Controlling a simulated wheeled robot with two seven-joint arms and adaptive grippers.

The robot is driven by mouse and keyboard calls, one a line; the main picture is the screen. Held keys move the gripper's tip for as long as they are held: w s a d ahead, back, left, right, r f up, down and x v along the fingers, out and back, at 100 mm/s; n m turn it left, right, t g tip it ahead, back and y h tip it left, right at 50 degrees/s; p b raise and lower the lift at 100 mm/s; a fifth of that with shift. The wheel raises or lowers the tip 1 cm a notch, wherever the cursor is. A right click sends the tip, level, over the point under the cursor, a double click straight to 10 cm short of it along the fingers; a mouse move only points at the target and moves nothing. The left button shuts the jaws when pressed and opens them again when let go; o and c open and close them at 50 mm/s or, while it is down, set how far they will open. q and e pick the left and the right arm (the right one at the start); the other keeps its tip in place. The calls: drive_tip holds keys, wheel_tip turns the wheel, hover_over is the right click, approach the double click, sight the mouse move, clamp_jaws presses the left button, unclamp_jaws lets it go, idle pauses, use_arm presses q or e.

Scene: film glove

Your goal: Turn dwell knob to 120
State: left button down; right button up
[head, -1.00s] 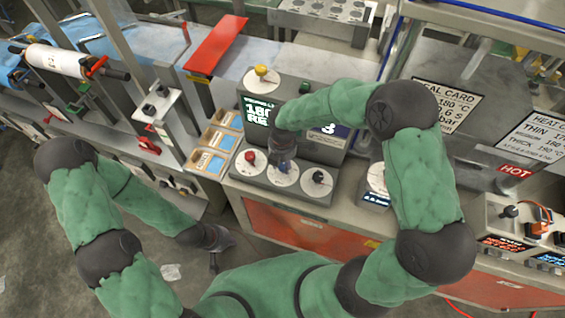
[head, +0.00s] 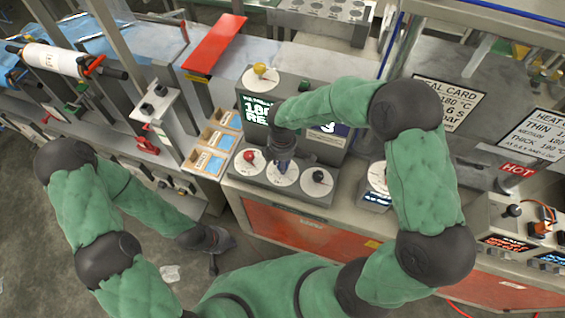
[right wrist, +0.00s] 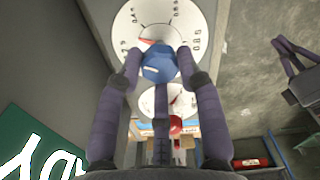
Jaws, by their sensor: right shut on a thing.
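The panel has three white dials in a row, with a red knob (head: 249,156), a blue knob in the middle and a black knob (head: 319,176). My right gripper (head: 283,166) is over the middle dial. In the right wrist view its fingers close on the sides of the blue knob (right wrist: 159,63). The white dial (right wrist: 190,18) behind it carries ticks and numbers, partly hidden, and a red mark left of the knob. I cannot read a setting or a dwell label. My left gripper (head: 224,253) hangs empty over the floor at lower left, its fingers apart.
A yellow knob (head: 260,71) and a partly covered green-lettered display (head: 256,111) are above the dials. Small trays (head: 210,139) stand left of the panel. A smaller dial box (head: 374,199) stands right of it, beside my right arm.

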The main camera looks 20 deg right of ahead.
drive_tip(key=m+b, duration=0.1)
drive_tip(key=m, duration=0.3)
drive_tip(key=shift+a+f+m, duration=0.1)
drive_tip(key=shift+f+m, duration=0.05)
drive_tip(key=shift+m, duration=0.15)
drive_tip(key=m+b, duration=0.1)
drive_tip(key=m, duration=0.3)
drive_tip(key=shift+m+b, duration=0.3)
drive_tip(key=shift+b, duration=0.05)
drive_tip(key=m+b, duration=0.1)
drive_tip(key=m, duration=0.4)
drive_tip(key=shift+b, duration=0.35)
drive_tip(key=shift+w+m+b, duration=0.1)
drive_tip(key=shift+m+b, duration=0.4)
drive_tip(key=shift+m, duration=1.5)
drive_tip(key=shift+r, duration=0.2)
drive_tip(key=o, duration=1.1)
drive_tip(key=shift+w, duration=0.15)
drive_tip(key=shift+o, duration=0.2)
